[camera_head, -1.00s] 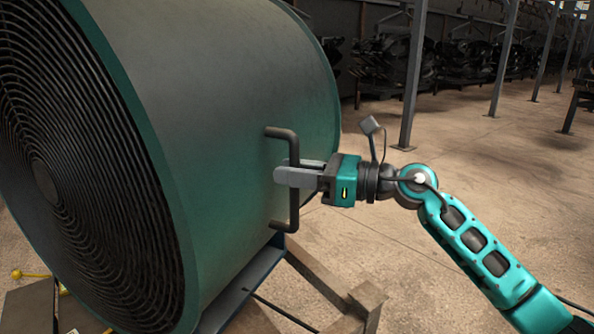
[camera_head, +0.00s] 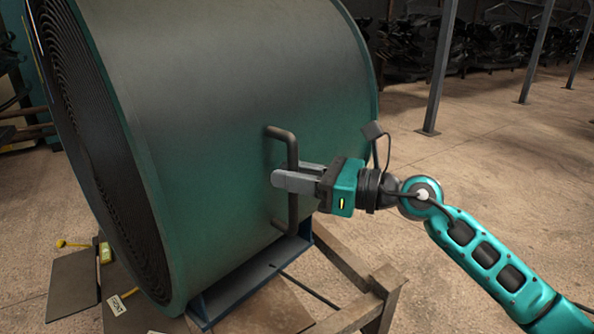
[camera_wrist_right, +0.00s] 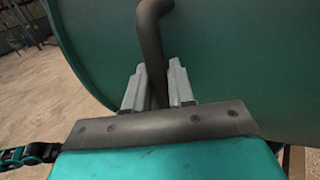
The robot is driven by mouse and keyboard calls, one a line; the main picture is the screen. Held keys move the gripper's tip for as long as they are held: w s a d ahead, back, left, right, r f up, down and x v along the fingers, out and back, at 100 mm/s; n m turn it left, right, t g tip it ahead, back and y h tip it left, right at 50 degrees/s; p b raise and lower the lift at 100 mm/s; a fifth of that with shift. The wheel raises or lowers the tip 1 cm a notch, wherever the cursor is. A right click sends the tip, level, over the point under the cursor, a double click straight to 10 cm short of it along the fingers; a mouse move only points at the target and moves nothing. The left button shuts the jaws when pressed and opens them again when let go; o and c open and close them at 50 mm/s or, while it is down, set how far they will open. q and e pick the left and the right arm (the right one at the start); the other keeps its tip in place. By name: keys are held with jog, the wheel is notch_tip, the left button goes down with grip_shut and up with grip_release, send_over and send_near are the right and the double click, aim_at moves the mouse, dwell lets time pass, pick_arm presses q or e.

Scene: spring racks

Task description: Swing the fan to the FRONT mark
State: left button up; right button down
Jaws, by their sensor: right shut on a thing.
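The fan (camera_head: 215,110) is a large dark green drum on its side, filling the left and middle of the head view. Its round black grille (camera_head: 85,150) faces left and shows as a narrow oval. A dark bar handle (camera_head: 292,153) stands out from the drum's side. My right gripper (camera_head: 290,181) is shut on this handle; in the right wrist view its two grey fingers (camera_wrist_right: 158,85) stand on either side of the bar (camera_wrist_right: 151,40). A small white card (camera_head: 121,302) with upside-down lettering, apparently FRONT, lies below the grille. My left gripper is out of view.
The fan rests on a dark steel base (camera_head: 250,275) with a wooden frame (camera_head: 375,290) beside it. Flat dark plates (camera_head: 72,285) and a small yellow item (camera_head: 105,252) lie at lower left. Posts (camera_head: 440,70) and racks stand behind. The floor at right is open.

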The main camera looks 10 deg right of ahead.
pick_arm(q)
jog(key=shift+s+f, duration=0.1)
pick_arm(e)
jog(key=c, duration=1.1)
grip_release()
jog(key=shift+s+d, duration=0.15)
jog(key=shift+d, duration=0.05)
pick_arm(q)
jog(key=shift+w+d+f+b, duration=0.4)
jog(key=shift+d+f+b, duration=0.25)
jog(key=shift+b, duration=1.1)
pick_arm(e)
jog(key=shift+v, duration=6.2)
